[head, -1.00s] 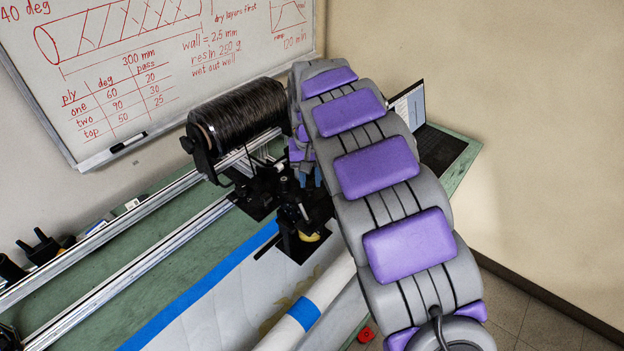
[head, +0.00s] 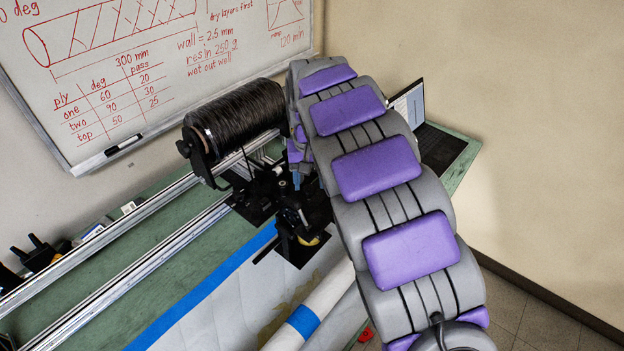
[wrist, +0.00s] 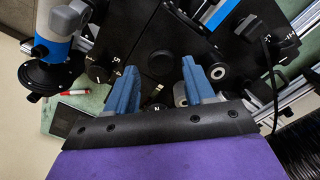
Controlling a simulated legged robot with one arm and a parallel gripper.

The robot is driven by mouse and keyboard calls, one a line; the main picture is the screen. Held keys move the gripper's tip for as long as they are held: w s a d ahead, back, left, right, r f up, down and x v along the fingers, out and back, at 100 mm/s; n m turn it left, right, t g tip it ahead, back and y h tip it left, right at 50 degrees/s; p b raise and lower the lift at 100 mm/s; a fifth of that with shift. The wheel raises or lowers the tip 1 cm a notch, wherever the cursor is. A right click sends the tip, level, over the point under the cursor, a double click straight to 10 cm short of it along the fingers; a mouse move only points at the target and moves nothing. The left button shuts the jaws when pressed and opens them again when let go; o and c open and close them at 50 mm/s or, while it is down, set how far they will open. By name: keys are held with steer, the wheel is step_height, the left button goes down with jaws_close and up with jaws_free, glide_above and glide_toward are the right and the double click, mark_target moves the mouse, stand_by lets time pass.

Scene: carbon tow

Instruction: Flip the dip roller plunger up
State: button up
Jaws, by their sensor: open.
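The black winding carriage (head: 290,205) stands on the rails, and my gripper (head: 297,180) is over it, mostly hidden behind my arm. In the wrist view my gripper (wrist: 160,80) has two blue fingers spread apart with nothing held between them. They point at the carriage's black plate (wrist: 140,30), which bears white numerals and round knobs. A small pale metal part (wrist: 158,92) shows between the fingers, and a grey-centred roller (wrist: 216,72) is just beyond the right finger. I cannot tell for sure which part is the dip roller plunger.
A spool of black carbon tow (head: 240,115) stands beside my gripper. A blue and white cylindrical device (wrist: 55,35) is at the wrist view's upper left. Two metal rails (head: 110,265) cross the green table (head: 150,285). A laptop (head: 408,105) sits behind my arm.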

steer(key=shift+o, duration=0.4)
steer(key=shift+a+r, duration=0.15)
steer(key=shift+a, duration=0.2)
steer(key=shift+d+r, duration=0.25)
steer(key=shift+r, duration=0.15)
step_height(320, 180, up, 16)
steer(key=p, duration=0.4)
steer(key=shift+a+r, duration=0.2)
steer(key=shift+a, duration=0.2)
